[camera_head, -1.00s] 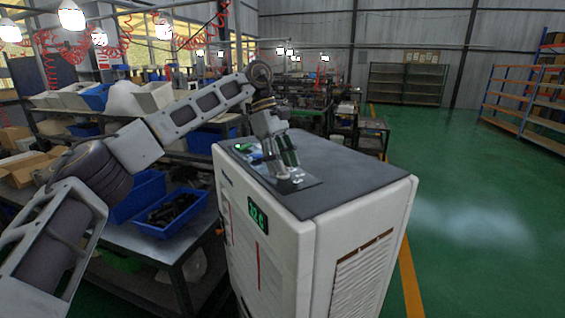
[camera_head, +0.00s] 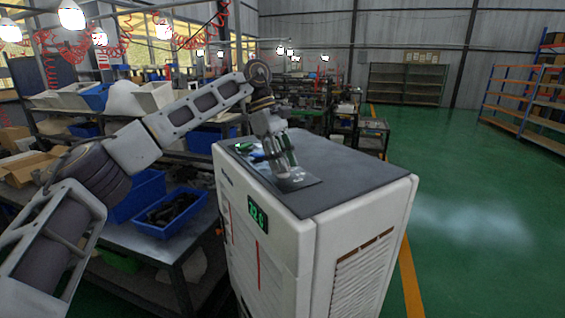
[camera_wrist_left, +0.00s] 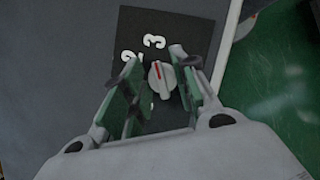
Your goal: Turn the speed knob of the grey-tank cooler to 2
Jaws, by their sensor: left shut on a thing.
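The cooler (camera_head: 262,262) is a white cabinet with a dark grey top and a green lit display (camera_head: 258,216) on its front. A dark control plate (camera_head: 303,182) lies on its top. My left gripper (camera_head: 284,174) reaches down onto this plate. In the left wrist view, the speed knob (camera_wrist_left: 162,82) is pale with a red pointer line, and the left gripper (camera_wrist_left: 163,92) is shut on it, one finger on each side. The pointer aims up and slightly left, roughly toward the white 3 (camera_wrist_left: 153,41). The 2 (camera_wrist_left: 127,56) is left of it. Fingers hide part of the plate. My right gripper is out of view.
A work table with blue bins (camera_head: 172,213) stands close on the left of the cooler. Shelves and benches fill the left and back. Green floor (camera_head: 470,200) is open on the right, with orange shelving (camera_head: 530,100) farther off.

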